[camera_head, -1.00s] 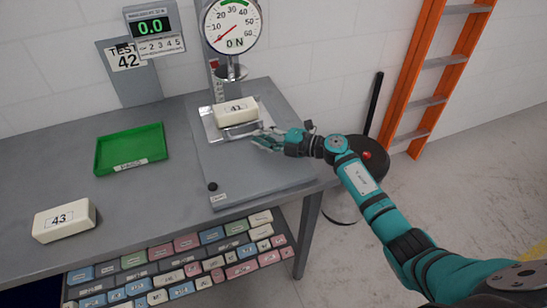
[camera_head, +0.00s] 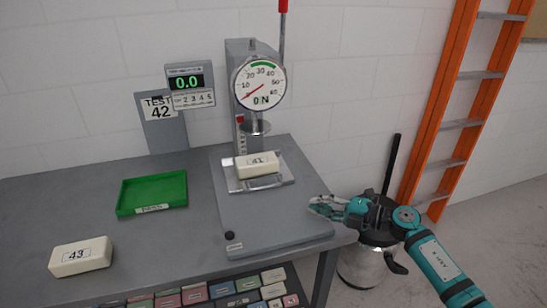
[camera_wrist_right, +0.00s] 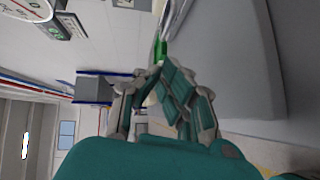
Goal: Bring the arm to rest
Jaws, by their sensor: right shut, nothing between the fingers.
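My right arm (camera_head: 440,270) comes in from the lower right in the head view. My right gripper (camera_head: 318,207) is shut and empty, above the right edge of the tester's base plate, right of the foam block and apart from it. In the right wrist view the gripper fingers (camera_wrist_right: 170,95) also show, with nothing held. A cream foam block (camera_head: 257,165) with a numbered label lies on the metal tray (camera_head: 286,174) under the press. My left gripper is not in view.
The press (camera_head: 240,90) with its gauge stands at the table's back; the display reads 0.0. A green tray (camera_head: 125,205) and block 43 (camera_head: 80,257) are on the table (camera_head: 150,235). A metal bin (camera_head: 362,268) and orange ladder (camera_head: 440,100) stand to the right.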

